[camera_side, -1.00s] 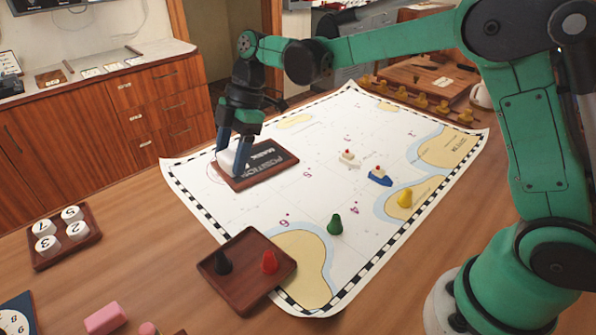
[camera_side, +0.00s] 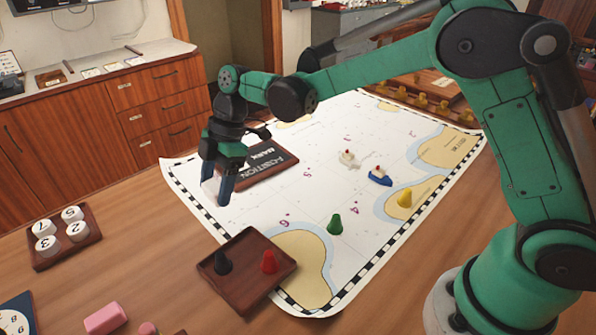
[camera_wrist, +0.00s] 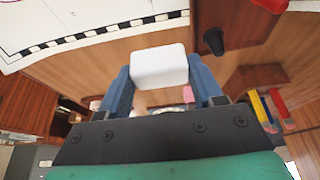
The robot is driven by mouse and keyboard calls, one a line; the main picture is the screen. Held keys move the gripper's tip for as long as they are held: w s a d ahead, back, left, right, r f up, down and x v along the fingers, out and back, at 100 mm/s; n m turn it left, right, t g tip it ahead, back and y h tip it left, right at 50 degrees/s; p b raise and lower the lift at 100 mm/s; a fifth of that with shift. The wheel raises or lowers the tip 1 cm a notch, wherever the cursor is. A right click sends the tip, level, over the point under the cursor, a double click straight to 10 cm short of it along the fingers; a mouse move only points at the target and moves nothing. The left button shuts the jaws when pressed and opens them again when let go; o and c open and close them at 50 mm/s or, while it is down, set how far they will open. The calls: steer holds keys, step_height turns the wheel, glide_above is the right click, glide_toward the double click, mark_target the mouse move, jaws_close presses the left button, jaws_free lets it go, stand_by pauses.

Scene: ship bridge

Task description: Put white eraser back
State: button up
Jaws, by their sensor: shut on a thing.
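The white eraser (camera_wrist: 160,66) is held between the blue fingers of my gripper (camera_wrist: 163,88) in the wrist view. In the side view my gripper (camera_side: 217,185) points down over the left edge of the chart, and the eraser (camera_side: 209,190) shows only partly behind the fingers. The pink eraser (camera_side: 105,318) lies on the table at the front left. It also shows small between the fingers in the wrist view (camera_wrist: 188,95).
A dark sign plate (camera_side: 268,167) lies on the chart (camera_side: 330,170). A wooden tray (camera_side: 240,292) with black and red pawns overlaps the chart's near corner. A tray of numbered white discs (camera_side: 50,262) stands at left. Bare table lies between these trays.

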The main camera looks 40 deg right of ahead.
mark_target(220, 229)
step_height(220, 229, down, 7)
steer(key=shift+r, duration=0.1)
stand_by(0.4)
steer(key=o, duration=0.8)
steer(key=v, duration=1.2)
steer(key=shift+s+d+r+m+t+h, duration=0.3)
steer(key=shift+s+d+m+t+h, duration=0.8)
steer(key=shift+s+m, duration=1.6)
steer(key=shift+s+d+r+m+t+h, duration=0.35)
steer(key=shift+s+d+m+t, duration=1.35)
steer(key=shift+m, duration=1.6)
steer(key=shift+s+d+r+m+t+h, duration=0.3)
steer(key=shift+s+d+m+t+h, duration=0.5)
steer(key=shift+s+d+m, duration=1.6)
